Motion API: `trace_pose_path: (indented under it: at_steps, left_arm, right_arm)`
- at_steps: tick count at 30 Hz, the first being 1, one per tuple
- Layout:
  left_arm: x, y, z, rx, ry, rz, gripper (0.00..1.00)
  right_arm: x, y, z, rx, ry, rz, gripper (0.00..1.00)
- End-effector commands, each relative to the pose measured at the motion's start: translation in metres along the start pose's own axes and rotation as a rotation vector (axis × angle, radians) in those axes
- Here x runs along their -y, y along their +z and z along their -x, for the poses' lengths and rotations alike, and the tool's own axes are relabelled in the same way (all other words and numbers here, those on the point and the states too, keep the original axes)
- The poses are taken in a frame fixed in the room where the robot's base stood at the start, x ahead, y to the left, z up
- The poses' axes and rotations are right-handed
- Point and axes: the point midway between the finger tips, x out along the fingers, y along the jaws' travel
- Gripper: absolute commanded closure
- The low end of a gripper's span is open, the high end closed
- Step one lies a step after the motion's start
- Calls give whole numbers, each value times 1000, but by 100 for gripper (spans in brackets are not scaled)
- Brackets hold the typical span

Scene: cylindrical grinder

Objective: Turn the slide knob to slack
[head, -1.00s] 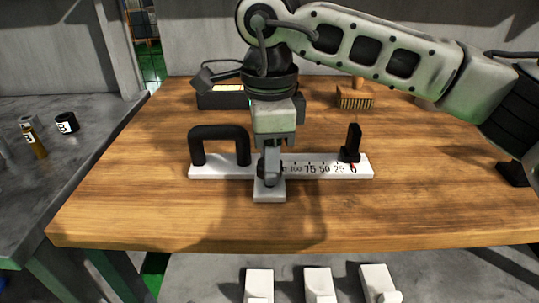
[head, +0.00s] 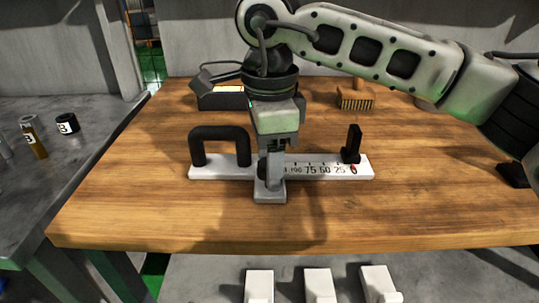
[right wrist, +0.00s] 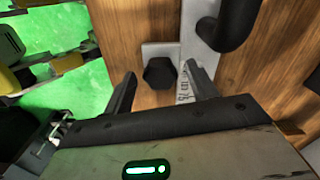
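The slide is a white bar (head: 215,172) on the wooden table, with a printed number scale and a black arch handle (head: 219,139) at its left. A short white foot (head: 270,197) juts out at the front of the bar. The slide knob, a black hexagonal knob (right wrist: 158,72), sits on this white plate in the right wrist view; in the head view it is mostly hidden by my gripper. My right gripper (right wrist: 160,74) points down over it, fingers open on both sides, with gaps showing. I cannot tell how deep the fingertips reach. My left gripper is not in view.
A black upright post (head: 352,143) stands at the bar's right end near a red mark. A dark box (head: 222,98) and a wooden brush-like block (head: 356,101) lie farther back. Bottles stand on the grey bench (head: 60,125) at left. The table front is clear.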

Motion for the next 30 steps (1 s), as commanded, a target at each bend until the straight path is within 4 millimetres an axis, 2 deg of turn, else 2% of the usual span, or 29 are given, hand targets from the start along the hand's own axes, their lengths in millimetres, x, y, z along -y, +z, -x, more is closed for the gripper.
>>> trace_pose_path:
  at_steps: [5,8,21,25,30]
  left_arm:
    - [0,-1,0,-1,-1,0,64]
    - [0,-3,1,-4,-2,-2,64]
    - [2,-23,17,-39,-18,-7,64]
    - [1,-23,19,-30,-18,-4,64]
    - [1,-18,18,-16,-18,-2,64]
  right_arm:
    - [0,0,6,-1,-1,-1,43]
    - [0,0,20,0,-2,-1,43]
    - [0,0,123,0,-3,-1,43]
    - [0,0,144,1,-2,-1,43]
    - [0,0,158,0,0,1,43]
